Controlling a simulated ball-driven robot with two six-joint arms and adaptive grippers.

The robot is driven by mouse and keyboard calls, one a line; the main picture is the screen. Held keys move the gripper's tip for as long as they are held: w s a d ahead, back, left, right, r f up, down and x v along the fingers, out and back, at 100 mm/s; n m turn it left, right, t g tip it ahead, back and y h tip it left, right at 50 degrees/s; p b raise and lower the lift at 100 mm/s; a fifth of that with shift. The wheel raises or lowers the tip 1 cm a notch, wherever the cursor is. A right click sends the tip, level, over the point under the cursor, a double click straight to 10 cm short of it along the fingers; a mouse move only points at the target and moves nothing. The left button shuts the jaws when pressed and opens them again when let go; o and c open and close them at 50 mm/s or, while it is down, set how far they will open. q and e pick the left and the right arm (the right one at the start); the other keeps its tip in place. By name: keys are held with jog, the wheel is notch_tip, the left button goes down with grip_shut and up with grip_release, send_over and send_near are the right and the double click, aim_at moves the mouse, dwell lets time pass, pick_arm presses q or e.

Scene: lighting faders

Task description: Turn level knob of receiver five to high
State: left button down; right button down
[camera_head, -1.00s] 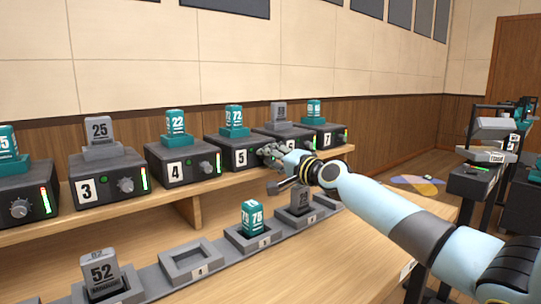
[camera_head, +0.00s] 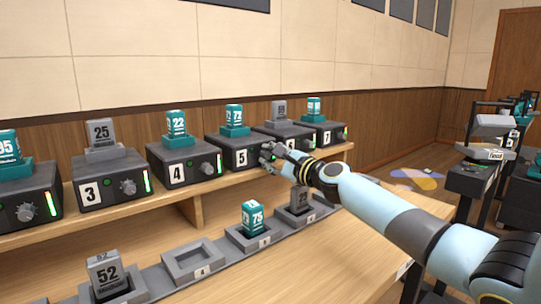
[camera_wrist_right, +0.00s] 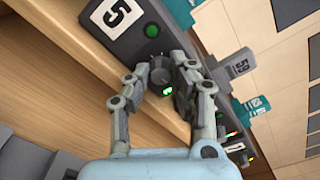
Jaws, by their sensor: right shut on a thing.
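Receiver five (camera_head: 228,160) is a dark box on the wooden shelf, labelled 5, with a teal pack 72 (camera_head: 234,117) on top. In the right wrist view, its front (camera_wrist_right: 107,38) shows a green button and the dark round level knob (camera_wrist_right: 160,73). A small green light shows beside the knob. My right gripper (camera_head: 267,158) is at the front of the box. In the right wrist view, its fingers (camera_wrist_right: 160,84) are closed around the knob, one on each side. In the head view, the gripper hides the knob and meter. My left gripper is not in view.
Receiver four (camera_head: 176,172) stands left of receiver five, with receiver six and receiver seven (camera_head: 328,133) close to the right. Below the shelf edge, a charging row (camera_head: 165,285) holds several packs, with slot 4 (camera_head: 193,258) empty.

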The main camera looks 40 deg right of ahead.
jog(key=m+p, duration=0.1)
jog(key=m, duration=0.4)
jog(key=shift+f+m, duration=0.1)
jog(key=shift+m, duration=0.3)
jog(key=m+p, duration=0.1)
jog(key=m, duration=0.3)
jog(key=shift+m, duration=0.4)
jog(key=shift+f+m, duration=0.1)
jog(key=shift+m, duration=0.2)
jog(key=c, duration=1.4)
grip_release()
jog(key=shift+c, duration=0.2)
jog(key=s, duration=0.7)
jog(key=shift+s+d, duration=0.3)
jog(key=shift+d, duration=0.05)
